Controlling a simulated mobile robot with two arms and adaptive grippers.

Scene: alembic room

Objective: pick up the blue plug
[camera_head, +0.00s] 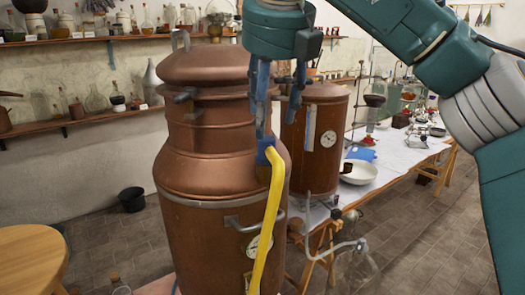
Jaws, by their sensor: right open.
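The blue plug (265,150) appears as a small blue piece at the top end of a yellow hose (269,215), in front of the large copper vessel (205,235). My right gripper (276,122) comes down from the top of the view with its fingers apart. Its fingertips are just above the plug, and the left finger overlaps the plug's upper edge in the picture. I cannot tell whether they touch. The gripper looks empty. My left gripper is not in view.
A second copper vessel (328,120) with a gauge stands behind. A long table (410,160) on the right holds a white bowl (358,173) and glassware. A wooden stool (30,255) is at lower left, a black bucket (132,199) on the tiled floor. Shelves line the wall.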

